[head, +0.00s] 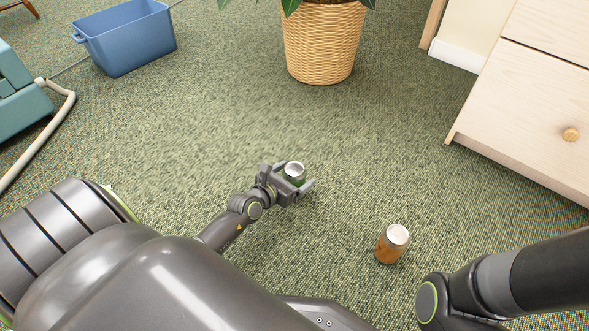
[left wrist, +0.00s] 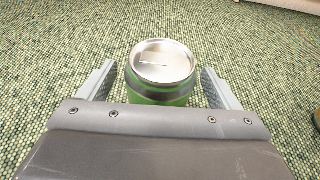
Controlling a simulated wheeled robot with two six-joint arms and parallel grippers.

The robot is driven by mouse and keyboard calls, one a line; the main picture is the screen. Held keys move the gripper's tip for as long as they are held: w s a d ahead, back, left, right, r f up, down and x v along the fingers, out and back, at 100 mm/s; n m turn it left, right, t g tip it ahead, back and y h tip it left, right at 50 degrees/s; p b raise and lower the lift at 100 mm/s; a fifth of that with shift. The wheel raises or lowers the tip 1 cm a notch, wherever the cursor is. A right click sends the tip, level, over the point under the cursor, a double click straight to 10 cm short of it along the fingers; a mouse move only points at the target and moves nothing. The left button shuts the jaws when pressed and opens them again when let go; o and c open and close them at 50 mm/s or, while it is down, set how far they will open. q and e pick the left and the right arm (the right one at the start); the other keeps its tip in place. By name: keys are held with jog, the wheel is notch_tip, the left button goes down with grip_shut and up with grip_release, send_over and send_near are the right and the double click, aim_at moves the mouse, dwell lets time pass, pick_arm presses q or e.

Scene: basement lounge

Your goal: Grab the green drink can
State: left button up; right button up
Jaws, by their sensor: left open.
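The green drink can (head: 293,174) stands upright on the green carpet, with its silver top showing. My left gripper (head: 294,178) is open around it, one finger on each side. In the left wrist view the can (left wrist: 161,72) sits between the two fingertips of the left gripper (left wrist: 160,82), with a visible gap on both sides. The lower part of the can is hidden behind the gripper body. My right arm comes in at the lower right of the head view, but its gripper fingers do not show.
An orange can (head: 392,244) stands on the carpet to the right of the left gripper. A wicker plant pot (head: 323,42) and a blue bin (head: 126,38) stand farther back. A pale wooden drawer unit (head: 530,95) is at the right. Carpet around the green can is clear.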

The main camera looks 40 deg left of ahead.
pick_arm(q)
jog(key=shift+b+x, duration=0.35)
jog(key=shift+x, duration=0.85)
jog(key=c, duration=1.1)
jog(key=shift+o, duration=0.2)
jog(key=shift+r, duration=0.15)
